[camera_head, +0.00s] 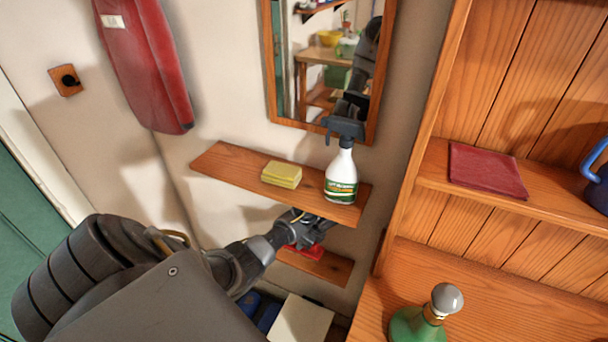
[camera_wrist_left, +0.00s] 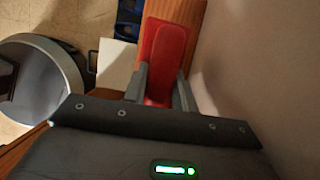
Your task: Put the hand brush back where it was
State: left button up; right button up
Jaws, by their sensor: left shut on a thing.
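The red hand brush (camera_wrist_left: 168,48) lies lengthwise between the fingers of my left gripper (camera_wrist_left: 163,88) in the left wrist view. The gripper is shut on its near end. The wooden lower shelf (camera_wrist_left: 193,20) is under or just behind the brush; I cannot tell whether they touch. In the head view, a bit of the red brush (camera_head: 312,252) shows below my left gripper (camera_head: 303,240), at the lower shelf (camera_head: 328,266). The upper shelf hides part of the gripper. My right gripper is not in view.
The upper shelf (camera_head: 230,168) is close above the gripper and holds yellow sponges (camera_head: 282,174) and a spray bottle (camera_head: 341,177). A mirror (camera_head: 310,70) hangs above. A wooden cabinet (camera_head: 397,215) stands at the right. A pale box top (camera_head: 300,320) is below.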

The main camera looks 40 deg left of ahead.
pick_arm(q)
jog(key=shift+w+a+f, duration=0.1)
jog(key=shift+w+f, duration=0.05)
jog(key=shift+w, duration=0.2)
jog(key=shift+f, duration=1.6)
jog(key=shift+b, duration=0.3)
jog(key=o, duration=0.9)
jog(key=shift+f, duration=0.1)
